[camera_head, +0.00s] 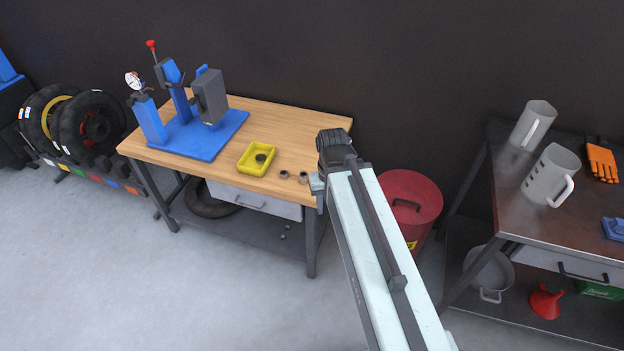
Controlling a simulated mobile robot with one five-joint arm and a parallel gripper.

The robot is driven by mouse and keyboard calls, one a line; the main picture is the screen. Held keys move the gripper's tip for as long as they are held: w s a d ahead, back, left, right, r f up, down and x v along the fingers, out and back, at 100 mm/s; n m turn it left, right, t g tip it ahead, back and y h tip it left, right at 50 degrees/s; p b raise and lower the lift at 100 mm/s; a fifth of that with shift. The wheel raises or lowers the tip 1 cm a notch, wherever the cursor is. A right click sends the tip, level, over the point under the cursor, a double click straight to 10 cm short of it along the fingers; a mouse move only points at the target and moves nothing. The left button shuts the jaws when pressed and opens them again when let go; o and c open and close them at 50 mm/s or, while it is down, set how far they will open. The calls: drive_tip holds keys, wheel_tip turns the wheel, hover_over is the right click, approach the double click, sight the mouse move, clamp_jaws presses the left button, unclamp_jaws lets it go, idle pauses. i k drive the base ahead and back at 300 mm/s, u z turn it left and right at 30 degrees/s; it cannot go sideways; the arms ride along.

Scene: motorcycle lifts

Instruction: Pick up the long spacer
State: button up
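Two small grey-brown spacers stand near the front right edge of the wooden workbench (270,120). The right one (303,177) looks slightly taller than the left one (284,174), but at this size I cannot be sure which is the long spacer. My arm reaches up from the lower right to the bench's right end. A pale part of my gripper (317,183) shows just right of the right spacer, seemingly apart from it. The fingers are mostly hidden by the arm, so their opening does not show.
A yellow tray (246,168) holding a dark round part sits left of the spacers. A blue press stand (195,140) fills the bench's back left. A red bin (420,190) stands right of the bench. A metal table (540,225) with jugs is farther right.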

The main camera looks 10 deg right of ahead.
sight(303, 176)
drive_tip(key=z, duration=2.85)
drive_tip(key=k, duration=2.65)
drive_tip(key=u, duration=2.55)
drive_tip(key=i, duration=1)
drive_tip(key=z, duration=0.05)
